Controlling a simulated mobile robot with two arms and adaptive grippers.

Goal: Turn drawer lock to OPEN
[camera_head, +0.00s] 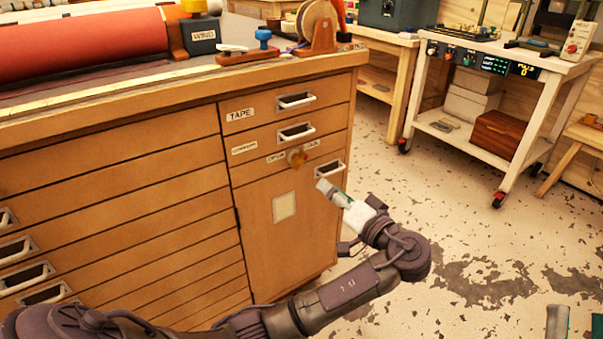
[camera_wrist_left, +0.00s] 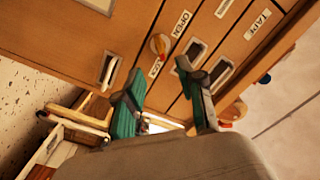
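The drawer lock is a small round orange-tan knob (camera_head: 297,158) on the wooden cabinet (camera_head: 262,225), between an OPEN label (camera_head: 276,157) and a second label to its right. In the left wrist view the knob (camera_wrist_left: 160,45) has a red mark, with the OPEN label (camera_wrist_left: 181,23) and the LOCK label (camera_wrist_left: 155,67) on either side. My right gripper (camera_head: 577,322) shows only as fingertips, spread apart, at the bottom right.
Drawer handles (camera_head: 296,132) stick out above the knob, and another handle (camera_head: 330,168) is close to its right. A red roll (camera_head: 90,45) and a tape stand (camera_head: 318,30) sit on the cabinet top. A white cart (camera_head: 500,110) stands behind on the right. The floor between is clear.

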